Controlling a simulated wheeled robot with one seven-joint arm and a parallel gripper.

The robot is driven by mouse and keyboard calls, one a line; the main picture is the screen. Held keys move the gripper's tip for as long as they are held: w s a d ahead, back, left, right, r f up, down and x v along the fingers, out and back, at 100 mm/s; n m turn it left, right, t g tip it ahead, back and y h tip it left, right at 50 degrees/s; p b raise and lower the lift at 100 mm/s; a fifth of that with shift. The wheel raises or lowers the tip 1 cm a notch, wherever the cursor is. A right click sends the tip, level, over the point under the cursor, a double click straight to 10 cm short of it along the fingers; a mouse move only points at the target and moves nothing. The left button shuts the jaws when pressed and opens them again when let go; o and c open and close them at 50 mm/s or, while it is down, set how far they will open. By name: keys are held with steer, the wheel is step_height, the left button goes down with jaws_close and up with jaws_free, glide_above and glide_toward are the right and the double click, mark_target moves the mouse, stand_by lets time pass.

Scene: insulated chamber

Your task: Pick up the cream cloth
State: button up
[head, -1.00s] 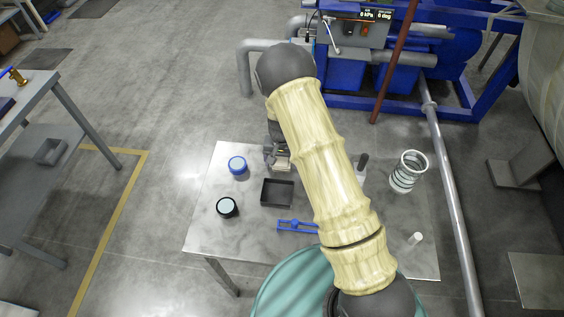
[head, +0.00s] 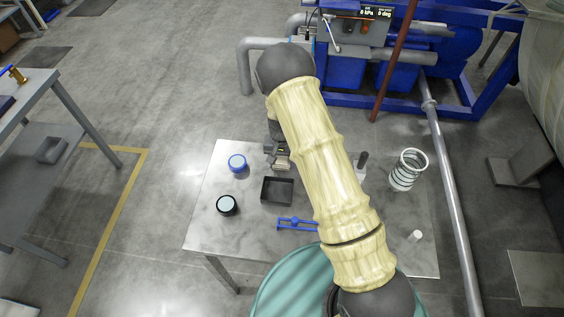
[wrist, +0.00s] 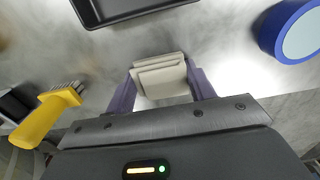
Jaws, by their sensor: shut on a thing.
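The cream cloth (wrist: 160,77) is a small folded stack, seen in the wrist view between the two purple fingers of my gripper (wrist: 160,90). The fingers are shut on its left and right sides. In the head view the cloth (head: 282,165) shows as a small pale patch just beyond the black tray, at the end of my gripper (head: 278,158). My arm hides part of the table there. I cannot tell whether the cloth touches the tabletop.
A black open tray (head: 277,191) lies close to the cloth. A blue-rimmed round container (head: 237,163) and a black-rimmed one (head: 227,205) stand to the left. A blue clamp-like tool (head: 297,224) lies in front. A yellow-handled brush (wrist: 42,118) and a wire-ringed cylinder (head: 408,169) are also near.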

mark_target(282, 160)
step_height(282, 160, up, 10)
steer(key=shift+b, duration=1.2)
steer(key=shift+o, duration=0.9)
steer(key=shift+c, duration=0.4)
